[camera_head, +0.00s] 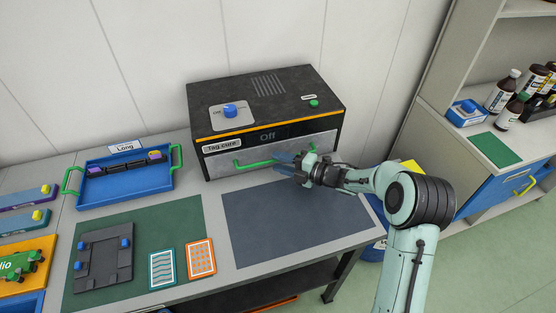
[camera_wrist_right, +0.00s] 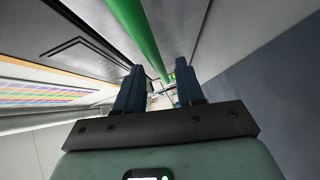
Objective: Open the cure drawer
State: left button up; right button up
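The cure unit is a black box (camera_head: 265,100) labelled "Tag cure" and "Off". Its grey drawer front (camera_head: 222,166) sits flush and looks closed. The drawer's green handle (camera_head: 254,163) runs along that front. My right gripper (camera_head: 284,158) is at the right part of the handle, with its dark blue fingers pointing at the drawer front. In the right wrist view the fingers (camera_wrist_right: 160,78) stand apart, and the green handle (camera_wrist_right: 137,30) reaches down into the gap between them. I cannot tell whether they touch it. My left gripper is not in view.
A dark blue-grey mat (camera_head: 285,220) lies clear in front of the unit. A blue tray (camera_head: 105,198) with green handles stands at left. A green mat (camera_head: 190,222) holds a dark plate (camera_head: 104,262) and two patterned cards. A shelf with bottles (camera_head: 502,90) stands at right.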

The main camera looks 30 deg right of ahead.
jog(key=shift+w+a+f, duration=0.1)
jog(key=shift+w+a, duration=0.25)
jog(key=shift+w, duration=0.2)
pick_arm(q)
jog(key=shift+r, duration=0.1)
pick_arm(e)
grip_shut()
